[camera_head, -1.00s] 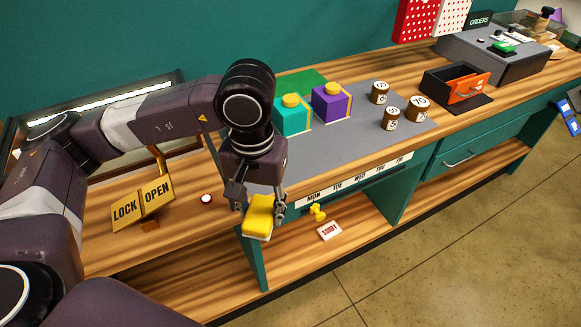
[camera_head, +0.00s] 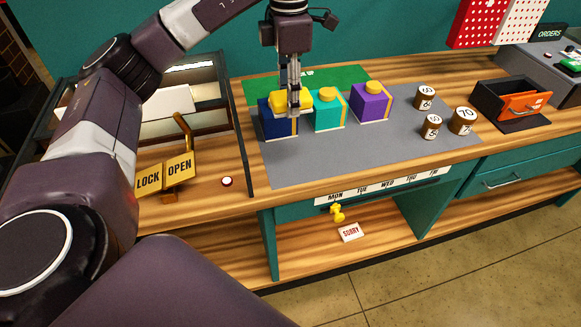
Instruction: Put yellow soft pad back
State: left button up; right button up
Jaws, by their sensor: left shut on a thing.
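The yellow soft pad (camera_head: 306,97) is held in my left gripper (camera_head: 293,108), which points down at the left end of a row of gift boxes. The gripper is shut on the pad. The pad is over or against the top of a dark blue box (camera_head: 276,127); I cannot tell whether they touch. The gripper fingers hide part of the pad and of the blue box. My right gripper is not in view.
A teal box (camera_head: 329,114) and a purple box (camera_head: 371,108) stand to the right on a grey mat (camera_head: 350,152). Brown numbered jars (camera_head: 462,122) stand farther right. A LOCK/OPEN sign (camera_head: 165,176) stands at left. The mat's front is clear.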

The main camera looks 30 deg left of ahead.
pick_arm(q)
jog(key=b, duration=0.2)
send_near(289, 170)
jog(key=shift+f+p, duration=0.65)
jog(key=shift+f, duration=0.85)
notch_tip(289, 170, down, 4)
jog(key=shift+w+r+p, duration=0.1)
jog(key=shift+r+p, duration=0.15)
jog(key=shift+p, duration=0.2)
jog(key=shift+f, duration=0.1)
jog(key=o, duration=1.1)
